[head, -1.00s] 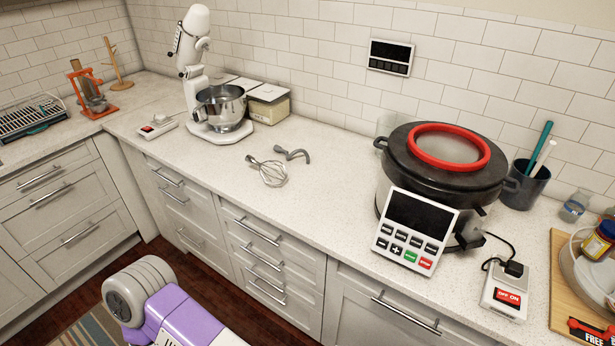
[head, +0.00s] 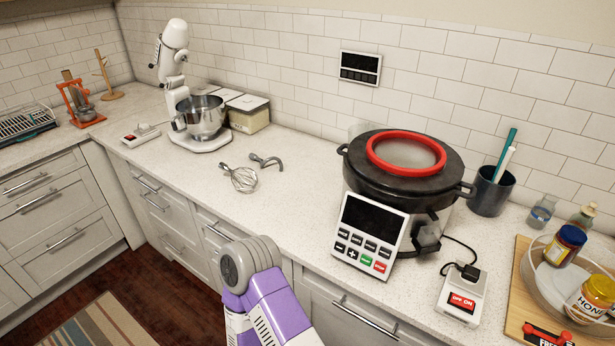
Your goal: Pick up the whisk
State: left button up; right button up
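The whisk (head: 241,179) lies on the pale counter (head: 215,213) in the head view, a metal wire balloon with a short stem pointing to the upper left. A grey dough hook (head: 267,162) lies just to its right, apart from it. One of my purple and grey arm links is in view low in the middle, below and in front of the counter edge. Neither gripper shows, so their fingers cannot be seen.
A stand mixer (head: 174,75) with a steel bowl (head: 201,117) stands behind left of the whisk. A large black-lidded cooker (head: 405,178) with a control panel (head: 369,236) stands to the right.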

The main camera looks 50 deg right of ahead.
aim_at(224, 167)
jog(key=z, duration=0.7)
jog(key=i, duration=0.55)
